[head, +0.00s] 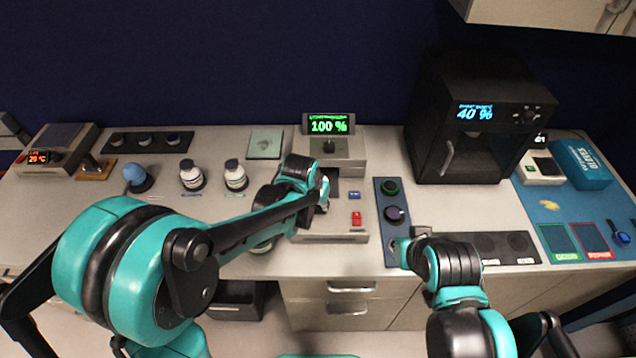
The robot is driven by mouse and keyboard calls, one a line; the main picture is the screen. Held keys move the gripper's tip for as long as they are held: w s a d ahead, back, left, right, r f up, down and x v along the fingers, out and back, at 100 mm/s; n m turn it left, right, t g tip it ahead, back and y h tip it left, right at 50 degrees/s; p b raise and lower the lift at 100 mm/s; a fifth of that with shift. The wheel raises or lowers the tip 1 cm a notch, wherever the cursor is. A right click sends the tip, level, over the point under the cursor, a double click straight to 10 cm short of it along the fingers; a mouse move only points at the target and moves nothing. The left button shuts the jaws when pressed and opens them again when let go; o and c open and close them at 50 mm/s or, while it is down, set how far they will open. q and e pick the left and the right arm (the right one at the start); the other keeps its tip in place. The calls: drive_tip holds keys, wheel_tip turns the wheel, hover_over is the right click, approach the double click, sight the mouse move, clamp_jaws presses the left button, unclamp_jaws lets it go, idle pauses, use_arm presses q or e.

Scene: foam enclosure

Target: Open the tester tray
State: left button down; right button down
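The tester (346,148) stands at the middle of the counter, with a green display (328,124) reading 100 %. Its lower front part carries a blue button (354,195) and a red button (356,218). A dark recess shows below the upper housing; whether this is the tray, and how far it is out, I cannot tell. My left gripper (323,194) is over the left side of the tester's lower part, and my arm hides that side. My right gripper (408,247) is low at the front end of the blue panel, right of the tester. Neither gripper's finger gap is clear.
A blue panel (391,238) with green and dark knobs lies right of the tester. A black oven-like machine (465,130) reading 40 % stands behind it. Two white bottles (191,176) stand left. A dark strip with round spots (495,247) lies at the front right.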

use_arm(q)
drive_tip(key=s, duration=0.4)
drive_tip(key=shift+s, duration=0.25)
drive_tip(key=c, duration=1.3)
unclamp_jaws()
drive_tip(key=shift+r, duration=0.1)
drive_tip(key=v, duration=1.2)
